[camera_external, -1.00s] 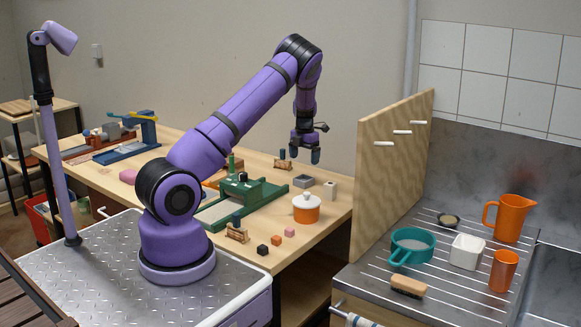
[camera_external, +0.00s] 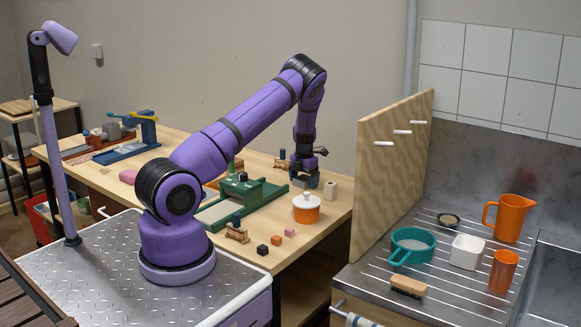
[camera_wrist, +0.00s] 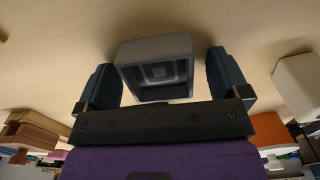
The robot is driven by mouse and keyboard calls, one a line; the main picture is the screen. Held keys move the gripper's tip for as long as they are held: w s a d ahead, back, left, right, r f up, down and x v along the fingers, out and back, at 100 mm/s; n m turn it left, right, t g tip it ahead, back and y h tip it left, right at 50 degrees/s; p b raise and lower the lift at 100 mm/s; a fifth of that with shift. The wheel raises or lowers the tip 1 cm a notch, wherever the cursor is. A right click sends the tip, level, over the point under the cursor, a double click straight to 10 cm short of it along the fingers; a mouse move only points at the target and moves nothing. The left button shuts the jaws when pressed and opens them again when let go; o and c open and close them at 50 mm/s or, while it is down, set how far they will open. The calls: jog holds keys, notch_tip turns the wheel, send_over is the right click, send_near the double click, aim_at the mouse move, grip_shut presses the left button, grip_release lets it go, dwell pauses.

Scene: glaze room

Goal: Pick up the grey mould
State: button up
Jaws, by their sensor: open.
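The grey mould (camera_wrist: 155,52) is a small square open box with stepped square recesses inside. In the wrist view it sits between the two dark teal fingers of my gripper (camera_wrist: 162,80). In the external view my gripper (camera_external: 306,182) points down, low over the table behind the orange pot, and mostly hides the mould there.
A white block (camera_external: 330,190) stands just right of my gripper; it also shows in the wrist view (camera_wrist: 299,85). An orange pot with a white lid (camera_external: 306,210) is in front. A green press-like device (camera_external: 245,192) stands to the left. A wooden panel (camera_external: 390,165) rises at the right.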

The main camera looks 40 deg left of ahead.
jog(key=c, duration=1)
jog(key=shift+r, duration=0.15)
